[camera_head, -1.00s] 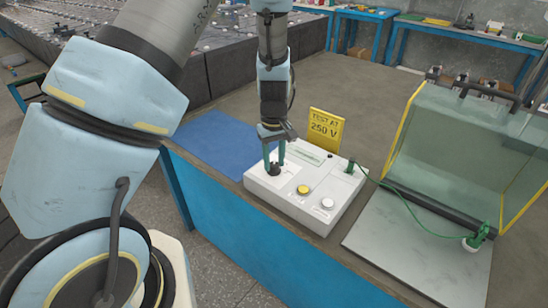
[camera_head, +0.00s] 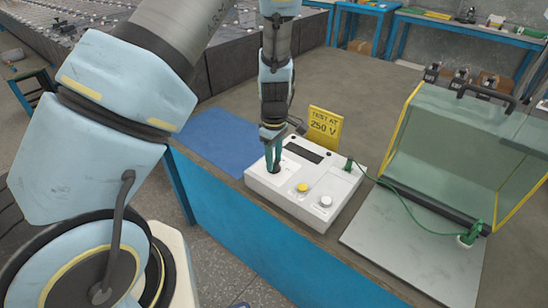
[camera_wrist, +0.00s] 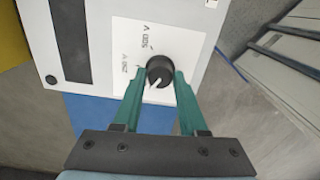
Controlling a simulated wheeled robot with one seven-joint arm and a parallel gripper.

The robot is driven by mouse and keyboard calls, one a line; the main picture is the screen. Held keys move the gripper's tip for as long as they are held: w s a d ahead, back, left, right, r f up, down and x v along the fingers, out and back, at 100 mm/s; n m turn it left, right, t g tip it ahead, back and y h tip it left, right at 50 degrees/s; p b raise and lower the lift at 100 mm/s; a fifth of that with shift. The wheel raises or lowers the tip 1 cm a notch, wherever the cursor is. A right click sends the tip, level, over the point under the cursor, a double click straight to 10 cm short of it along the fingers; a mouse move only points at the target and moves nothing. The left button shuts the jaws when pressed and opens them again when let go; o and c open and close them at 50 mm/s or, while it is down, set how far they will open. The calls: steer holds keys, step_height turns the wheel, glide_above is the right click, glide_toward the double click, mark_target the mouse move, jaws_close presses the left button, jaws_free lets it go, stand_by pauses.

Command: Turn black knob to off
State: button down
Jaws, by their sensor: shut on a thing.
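The black knob (camera_wrist: 160,70) sits on the white tester box (camera_head: 330,185), on a white label panel. Its white pointer line points down and slightly left in the wrist view, away from the printed "500 V" and "250 V" marks. An off mark cannot be made out. My gripper (camera_wrist: 159,78) has its teal fingers on both sides of the knob, shut on it. In the head view my gripper (camera_head: 275,171) reaches down to the box's left end and largely hides the knob. The box's display (camera_head: 303,151) is dark.
A yellow button (camera_head: 303,187) and a white button (camera_head: 326,202) are on the box. A yellow "TEST AT 250 V" sign (camera_head: 324,125) stands behind it. A green cable runs to the glass-sided enclosure (camera_head: 450,150) at right. A blue mat (camera_head: 215,137) lies left.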

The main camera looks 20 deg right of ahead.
stand_by(0.3)
steer(key=shift+c, duration=2.2)
jaws_free()
steer(key=shift+r, duration=0.1)
step_height(320, 180, up, 11)
steer(key=b, duration=0.1)
steer(key=shift+b, duration=0.35)
